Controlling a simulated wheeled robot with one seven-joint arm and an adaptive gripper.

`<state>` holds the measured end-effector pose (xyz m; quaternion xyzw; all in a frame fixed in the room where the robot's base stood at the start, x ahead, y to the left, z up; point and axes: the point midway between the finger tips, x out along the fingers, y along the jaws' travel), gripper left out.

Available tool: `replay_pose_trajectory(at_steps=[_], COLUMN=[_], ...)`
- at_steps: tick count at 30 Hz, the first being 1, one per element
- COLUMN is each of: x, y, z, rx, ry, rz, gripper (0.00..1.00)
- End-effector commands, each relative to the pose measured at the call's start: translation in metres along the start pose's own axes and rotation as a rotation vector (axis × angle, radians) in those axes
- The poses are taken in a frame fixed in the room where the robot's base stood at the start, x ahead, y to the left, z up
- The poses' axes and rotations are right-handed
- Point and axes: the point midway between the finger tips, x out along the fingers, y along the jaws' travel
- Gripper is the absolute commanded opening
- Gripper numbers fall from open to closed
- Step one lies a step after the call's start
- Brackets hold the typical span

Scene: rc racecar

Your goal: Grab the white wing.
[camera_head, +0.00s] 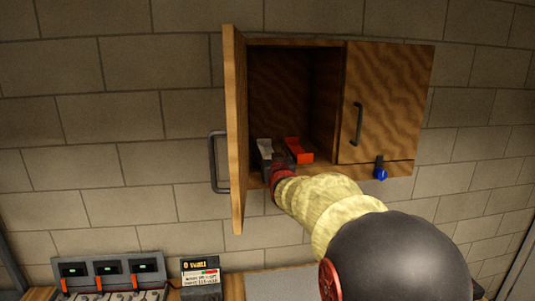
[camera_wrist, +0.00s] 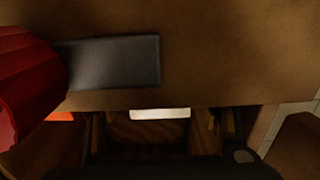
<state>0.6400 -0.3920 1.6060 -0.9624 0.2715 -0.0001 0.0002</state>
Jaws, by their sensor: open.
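The white wing (camera_head: 264,144) appears as a small pale piece low in the open left compartment of the wall cabinet. My gripper (camera_head: 275,163), dark red and grey, reaches into this compartment close to the pale piece. Its jaws are open, and I see nothing clearly held. The arm and gripper partly hide the area, so I cannot tell whether a finger touches the wing. In the wrist view a narrow white strip (camera_wrist: 160,113) shows below the middle, perhaps the wing. A red part and a dark grey flat part fill the upper left there.
An orange-red piece (camera_head: 298,150) lies on the shelf right of the wing. The open cabinet door (camera_head: 236,130) stands just left of my arm. The right cabinet door (camera_head: 385,105) is shut. A panel with small displays (camera_head: 108,270) stands at the lower left.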

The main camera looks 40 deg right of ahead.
Motion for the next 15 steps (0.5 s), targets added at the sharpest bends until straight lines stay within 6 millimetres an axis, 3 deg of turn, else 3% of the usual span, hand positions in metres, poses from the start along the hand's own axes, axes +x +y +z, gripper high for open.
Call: replay_pose_trajectory(at_steps=[15], x=[-0.0004], y=[0.0], z=[0.0001], rx=[0.0], ry=[0.0], rz=[0.0], gripper=[0.36])
